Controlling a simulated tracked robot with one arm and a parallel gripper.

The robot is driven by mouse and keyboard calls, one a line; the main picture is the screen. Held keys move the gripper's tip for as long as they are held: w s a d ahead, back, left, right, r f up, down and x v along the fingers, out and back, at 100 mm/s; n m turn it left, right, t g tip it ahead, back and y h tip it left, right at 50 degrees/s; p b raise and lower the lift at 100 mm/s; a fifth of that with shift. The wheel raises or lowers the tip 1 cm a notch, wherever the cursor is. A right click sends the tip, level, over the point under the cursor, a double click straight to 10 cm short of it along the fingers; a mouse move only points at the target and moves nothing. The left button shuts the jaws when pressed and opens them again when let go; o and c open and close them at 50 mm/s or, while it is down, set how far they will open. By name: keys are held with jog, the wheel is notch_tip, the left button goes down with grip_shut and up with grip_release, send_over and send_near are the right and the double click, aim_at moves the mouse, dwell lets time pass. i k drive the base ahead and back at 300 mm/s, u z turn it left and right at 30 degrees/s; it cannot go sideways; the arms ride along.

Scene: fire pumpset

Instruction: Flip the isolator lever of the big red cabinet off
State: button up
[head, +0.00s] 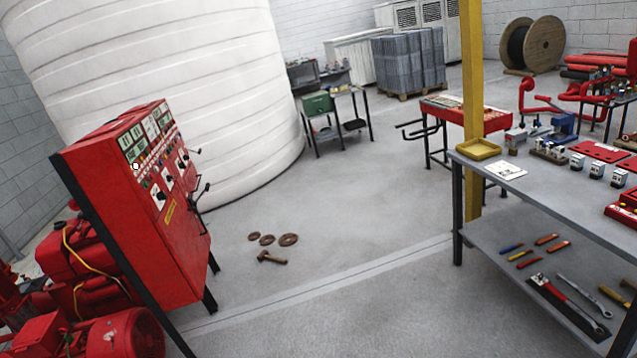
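The big red cabinet (181,262) stands on dark legs at the left, and the picture is tilted. Its front face carries green-and-white panels, several small buttons and white plates. Dark levers with knobs stick out from this face toward the right: an upper one (195,151) and a lower one (202,191). They are small here, and I cannot tell which is the isolator lever or what position each is in. My gripper does not show in this view, and nothing touches the cabinet face.
Red pump machinery (90,265) is left of the cabinet, with a big white tank (160,75) behind. Rusty rings (288,240) and a hammer (271,258) lie on the floor. A grey workbench (540,190) and yellow post (472,110) stand right. The floor between is mostly clear.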

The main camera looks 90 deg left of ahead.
aim_at(208, 185)
jog(key=u, duration=3)
jog(key=i, duration=1.5)
jog(key=z, duration=0.4)
jog(key=i, duration=2)
jog(key=u, duration=0.6)
